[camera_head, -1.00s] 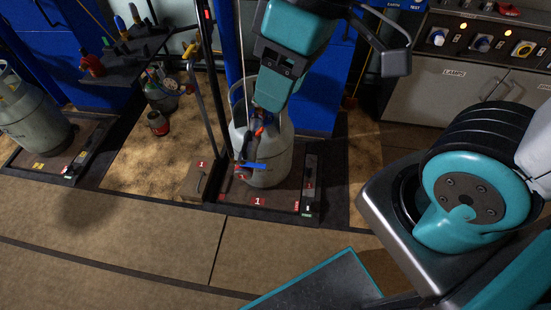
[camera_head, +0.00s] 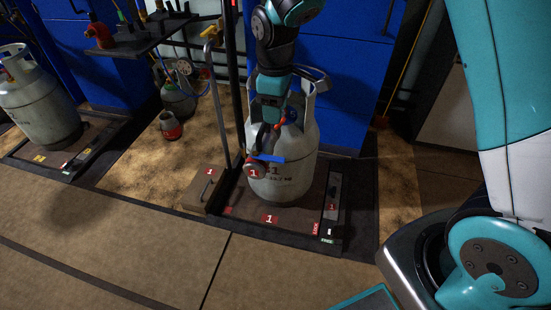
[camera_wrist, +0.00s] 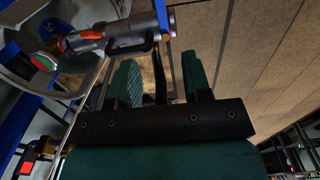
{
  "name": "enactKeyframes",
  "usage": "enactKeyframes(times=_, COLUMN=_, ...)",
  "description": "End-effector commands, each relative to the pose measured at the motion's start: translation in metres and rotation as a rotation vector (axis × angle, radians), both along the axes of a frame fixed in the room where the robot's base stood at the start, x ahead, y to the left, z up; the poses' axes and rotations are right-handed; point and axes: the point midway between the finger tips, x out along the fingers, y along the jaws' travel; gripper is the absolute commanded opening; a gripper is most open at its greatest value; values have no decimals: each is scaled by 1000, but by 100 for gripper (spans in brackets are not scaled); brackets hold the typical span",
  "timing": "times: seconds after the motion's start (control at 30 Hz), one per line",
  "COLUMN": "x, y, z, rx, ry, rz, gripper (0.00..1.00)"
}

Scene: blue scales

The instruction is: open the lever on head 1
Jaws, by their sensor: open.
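In the wrist view the head's grey body (camera_wrist: 118,38) lies just beyond my gripper (camera_wrist: 160,78). My gripper is open, its teal fingers apart. A dark bent piece, perhaps the lever, reaches from the head to between the fingers; contact is unclear. In the head view my gripper (camera_head: 267,128) hangs just above the head and partly hides it.
The cylinder stands on a scale platform (camera_head: 270,218) marked 1, beside a dark post (camera_head: 238,90). A small box marked 1 (camera_head: 206,188) sits left of the platform. Another cylinder (camera_head: 38,105) stands at left. The floor in front is clear.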

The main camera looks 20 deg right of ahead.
Motion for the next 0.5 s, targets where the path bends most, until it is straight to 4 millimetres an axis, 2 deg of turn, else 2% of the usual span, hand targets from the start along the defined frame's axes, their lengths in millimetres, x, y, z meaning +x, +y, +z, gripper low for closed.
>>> enactKeyframes(times=0.03, x=-1, y=0, z=-15, rx=-1, ry=6, rz=0, gripper=45)
enactKeyframes(times=0.1, x=-1, y=0, z=-32, rx=-1, ry=6, rz=0, gripper=45)
enactKeyframes(times=0.5, x=-1, y=0, z=-119, rx=0, ry=4, rz=-1, gripper=45)
